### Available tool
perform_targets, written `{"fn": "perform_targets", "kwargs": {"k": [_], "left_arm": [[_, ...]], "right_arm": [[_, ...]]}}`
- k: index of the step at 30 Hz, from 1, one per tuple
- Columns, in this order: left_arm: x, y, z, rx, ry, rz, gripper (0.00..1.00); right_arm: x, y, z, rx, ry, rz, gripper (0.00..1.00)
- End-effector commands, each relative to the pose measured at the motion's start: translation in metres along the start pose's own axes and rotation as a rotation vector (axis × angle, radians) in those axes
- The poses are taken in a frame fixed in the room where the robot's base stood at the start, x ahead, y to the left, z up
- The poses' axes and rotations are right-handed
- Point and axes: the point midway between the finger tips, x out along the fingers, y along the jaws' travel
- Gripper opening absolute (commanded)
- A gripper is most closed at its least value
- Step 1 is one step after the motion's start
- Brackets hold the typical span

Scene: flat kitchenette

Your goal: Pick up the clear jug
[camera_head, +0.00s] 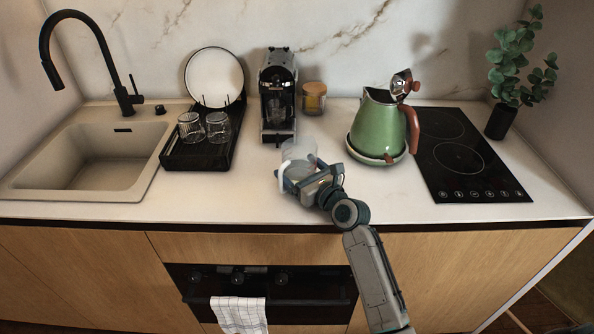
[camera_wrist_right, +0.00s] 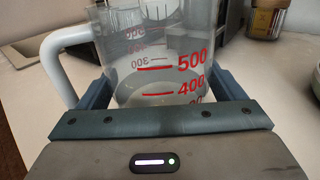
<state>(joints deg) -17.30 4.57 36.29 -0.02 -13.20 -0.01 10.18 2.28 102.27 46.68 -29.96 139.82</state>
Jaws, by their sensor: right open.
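The clear jug (camera_head: 298,150) stands on the white counter in front of the coffee machine, partly hidden by my right gripper. In the right wrist view the jug (camera_wrist_right: 160,55) is see-through with red measuring marks up to 500 and a white handle (camera_wrist_right: 62,62) on the left. My right gripper (camera_head: 295,178) is open, and it also shows in the right wrist view (camera_wrist_right: 165,92). Its two fingers lie on either side of the jug's body, with the handle outside the left finger. I cannot tell whether they touch the jug. My left gripper is not in view.
A coffee machine (camera_head: 278,95) and an amber jar with a wooden lid (camera_head: 314,98) stand behind the jug. A green kettle (camera_head: 380,125) is to the right, beside the black hob (camera_head: 460,160). A black dish rack (camera_head: 190,155) with glasses and the sink (camera_head: 90,160) are left.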

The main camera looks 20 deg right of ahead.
Motion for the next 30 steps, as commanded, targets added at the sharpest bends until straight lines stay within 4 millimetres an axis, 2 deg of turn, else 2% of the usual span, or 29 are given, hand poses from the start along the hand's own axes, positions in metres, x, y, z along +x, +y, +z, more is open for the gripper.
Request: {"fn": "perform_targets", "kwargs": {"k": [6, 12, 13, 23, 30], "left_arm": [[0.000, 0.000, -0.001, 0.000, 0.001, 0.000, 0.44], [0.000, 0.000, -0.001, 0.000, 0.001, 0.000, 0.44], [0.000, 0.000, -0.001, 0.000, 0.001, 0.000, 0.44], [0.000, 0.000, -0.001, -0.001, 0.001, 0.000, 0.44], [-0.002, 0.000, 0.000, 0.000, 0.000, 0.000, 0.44]], "right_arm": [[0.000, 0.000, 0.000, 0.000, 0.000, 0.000, 0.87], [0.000, 0.000, 0.000, 0.000, 0.000, 0.000, 0.47], [0.000, 0.000, 0.000, 0.000, 0.000, 0.000, 0.43], [0.000, 0.000, 0.002, 0.000, -0.001, 0.000, 0.43], [0.000, 0.000, 0.011, -0.001, -0.002, 0.001, 0.43]]}}
